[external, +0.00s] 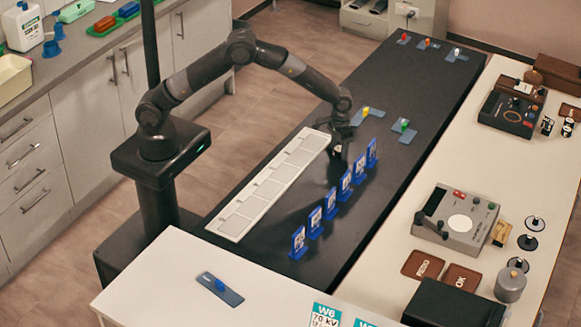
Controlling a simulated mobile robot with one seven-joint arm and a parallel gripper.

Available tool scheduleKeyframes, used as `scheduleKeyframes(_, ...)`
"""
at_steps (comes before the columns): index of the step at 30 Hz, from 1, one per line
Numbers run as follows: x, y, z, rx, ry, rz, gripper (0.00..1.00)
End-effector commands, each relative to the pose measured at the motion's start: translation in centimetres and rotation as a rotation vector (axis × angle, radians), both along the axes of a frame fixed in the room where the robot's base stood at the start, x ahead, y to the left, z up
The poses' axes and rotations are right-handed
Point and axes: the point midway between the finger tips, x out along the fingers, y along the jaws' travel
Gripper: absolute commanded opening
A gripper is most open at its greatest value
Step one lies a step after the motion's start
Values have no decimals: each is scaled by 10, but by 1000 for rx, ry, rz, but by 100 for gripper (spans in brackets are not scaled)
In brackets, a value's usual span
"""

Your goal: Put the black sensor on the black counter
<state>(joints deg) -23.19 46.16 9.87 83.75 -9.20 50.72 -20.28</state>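The black counter (405,112) is the long dark surface running through the middle of the external view. My gripper (336,158) points down over it, between the pale slotted tray and the row of blue stands. The fingers are small and dark against the dark surface, so I cannot tell whether they are open or shut, or on what. I cannot make out a clearly black sensor. Flat grey-blue plates with coloured knobs lie on the counter: one yellow (361,116), one green (403,134), and several at the far end. One with a blue knob (220,287) lies on the white table.
A pale slotted tray (240,222) lies along the counter's left edge. Several upright blue stands (331,203) form a row right of my gripper. The white bench at right holds a grey device (457,220) and brown mats. The counter's middle far stretch is bare.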

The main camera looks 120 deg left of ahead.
Motion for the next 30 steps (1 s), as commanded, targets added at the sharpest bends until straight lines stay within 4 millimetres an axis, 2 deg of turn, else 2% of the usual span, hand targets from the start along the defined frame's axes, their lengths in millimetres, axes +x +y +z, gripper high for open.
scheduleKeyframes(3, 0, 0, 0, 0, 0, 0, 66)
scheduleKeyframes(10, 0, 0, 1, 0, 0, 0, 66)
scheduleKeyframes(14, 1, 0, 11, 2, -3, 0, 66)
scheduleKeyframes(24, 0, 0, 81, 3, -3, -1, 66)
scheduleKeyframes(30, 0, 0, 112, 1, -2, -1, 66)
